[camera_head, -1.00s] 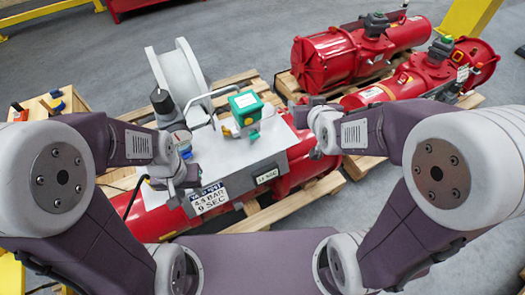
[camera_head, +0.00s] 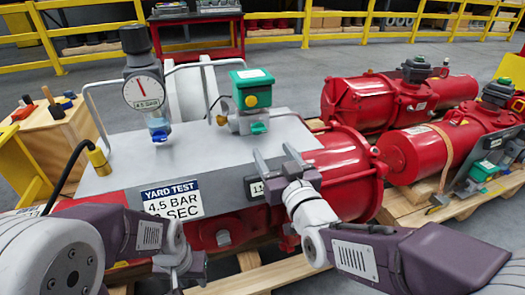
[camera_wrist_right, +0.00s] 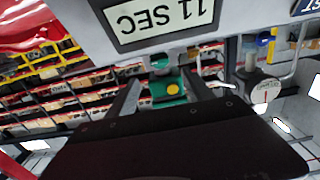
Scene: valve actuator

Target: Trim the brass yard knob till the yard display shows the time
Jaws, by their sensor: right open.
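A green-topped unit (camera_head: 250,90) stands on the grey panel. A round brass-coloured piece (camera_head: 251,101) is on its face, and a smaller brass knob (camera_head: 222,120) sticks out at its lower left. The yard display (camera_head: 256,188) is partly covered in the head view; in the right wrist view the display (camera_wrist_right: 166,17) reads 11 SEC, upside down. The yard test sign (camera_head: 173,199) reads 4.5 BAR; its seconds figure is hidden. My right gripper (camera_head: 277,162) is open and empty beside the display, apart from the knob. My left gripper (camera_head: 182,262) is low in front; its jaws are unclear.
A gauge (camera_head: 145,91) reading 4.5 BAR under a black knob (camera_head: 134,40) stands left of the green unit, with a metal rail around it. Red actuators (camera_head: 385,98) lie on pallets at right. A wooden block (camera_head: 45,125) stands at left.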

